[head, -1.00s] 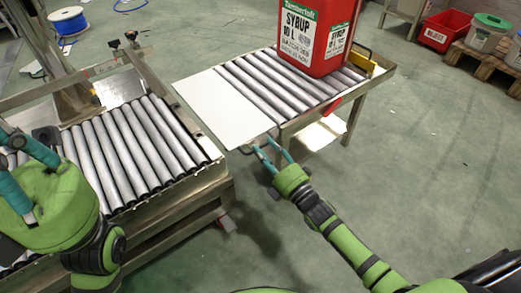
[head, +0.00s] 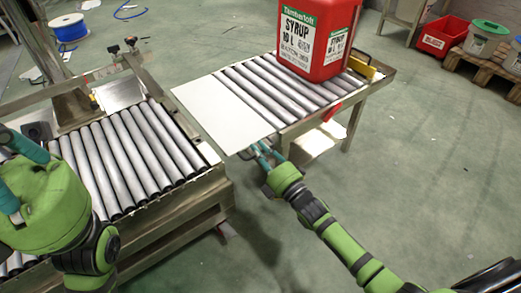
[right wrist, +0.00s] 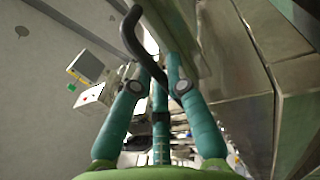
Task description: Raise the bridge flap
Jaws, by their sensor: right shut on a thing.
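The bridge flap (head: 222,112) is a plain pale plate at the left end of the right-hand roller table in the head view. It looks about level with the rollers, with its outer edge facing the left conveyor. My right gripper (head: 262,151) is at the flap's near side, shut on a dark bent handle. The handle (right wrist: 130,34) shows in the right wrist view, running between the teal fingers. My left gripper (head: 14,172) is at the left edge of the head view, away from the flap.
A large red syrup jug (head: 318,40) stands on the right table's rollers (head: 262,92). The left roller conveyor (head: 125,155) is across a narrow gap from the flap. A red bin (head: 442,36) and buckets on a pallet are at the far right. The floor at right is clear.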

